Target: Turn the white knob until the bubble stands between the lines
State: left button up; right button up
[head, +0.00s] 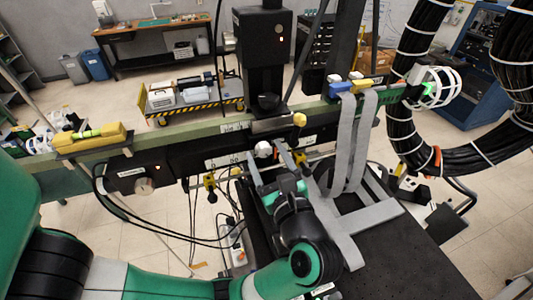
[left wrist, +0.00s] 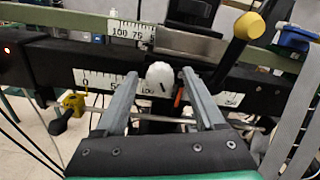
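The white knob (head: 263,149) sits on the front of the long dark beam, above a number scale. In the left wrist view the white knob (left wrist: 160,77) shows between my fingers. My left gripper (head: 265,158) is open, one finger on either side of the knob. In the left wrist view a gap shows between the knob and each finger of the left gripper (left wrist: 161,82); contact is not visible. A yellow level with a green vial (head: 88,134) lies on the beam's left end. Its bubble and lines are too small to make out. My right gripper is not in view.
A yellow-tipped handle (head: 299,119) stands up to the right of the knob, also seen in the left wrist view (left wrist: 248,26). Grey straps (head: 352,140) hang over the beam further right. Thick black cables (head: 410,120) hang at right. A pale round knob (head: 144,187) is at left.

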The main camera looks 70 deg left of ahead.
pick_arm(q)
grip_shut()
jog(key=shift+m, duration=1.3)
jog(key=shift+m+p, duration=0.7)
jog(key=shift+m, duration=0.9)
jog(key=shift+o, duration=0.2)
grip_release()
